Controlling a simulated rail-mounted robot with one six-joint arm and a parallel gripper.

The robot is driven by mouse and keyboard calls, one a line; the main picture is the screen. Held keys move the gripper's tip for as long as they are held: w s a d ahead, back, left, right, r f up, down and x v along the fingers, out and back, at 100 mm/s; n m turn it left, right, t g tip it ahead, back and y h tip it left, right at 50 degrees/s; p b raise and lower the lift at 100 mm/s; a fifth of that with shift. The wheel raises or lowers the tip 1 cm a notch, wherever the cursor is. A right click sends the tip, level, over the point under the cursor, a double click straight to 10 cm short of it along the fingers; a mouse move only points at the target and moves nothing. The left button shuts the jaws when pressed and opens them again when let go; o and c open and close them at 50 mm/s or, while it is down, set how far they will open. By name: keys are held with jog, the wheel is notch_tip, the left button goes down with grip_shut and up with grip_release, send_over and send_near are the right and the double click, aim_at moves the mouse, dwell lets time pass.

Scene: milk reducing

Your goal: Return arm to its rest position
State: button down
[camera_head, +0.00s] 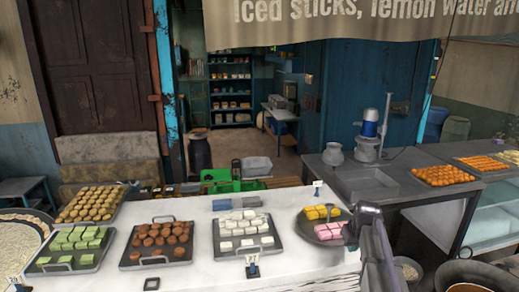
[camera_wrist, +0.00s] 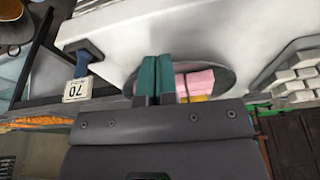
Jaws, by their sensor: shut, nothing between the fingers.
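My gripper (camera_wrist: 156,62) shows in the wrist view as two green fingers pressed together, with nothing between them. The fingers overlap the view of a dark round plate (camera_wrist: 229,82) holding pink sweets (camera_wrist: 200,78) and a bit of yellow. In the head view my arm (camera_head: 374,232) stands at the right end of the white counter (camera_head: 200,278), beside that plate. The plate holds yellow sweets (camera_head: 321,211) and pink sweets (camera_head: 328,231). I cannot make out the fingertips in the head view.
Trays of white sweets (camera_head: 243,232), brown sweets (camera_head: 162,240) and green sweets (camera_head: 75,242) line the counter. A price tag reading 70 (camera_wrist: 78,90) is near the plate in the wrist view. A grey side table (camera_head: 420,160) stands behind right.

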jog(key=s+a+f+g+b, duration=0.1)
jog(key=s+a+f+b, duration=0.5)
jog(key=s, duration=0.6)
jog(key=s+a+f+g+b, duration=0.2)
jog(key=s+a+f+b, duration=0.4)
jog(key=s+a+f, duration=0.3)
jog(key=s+a, duration=0.2)
jog(key=s, duration=0.2)
jog(key=shift+f+m, duration=0.2)
jog(key=shift+m, duration=0.2)
jog(key=shift+a, duration=0.15)
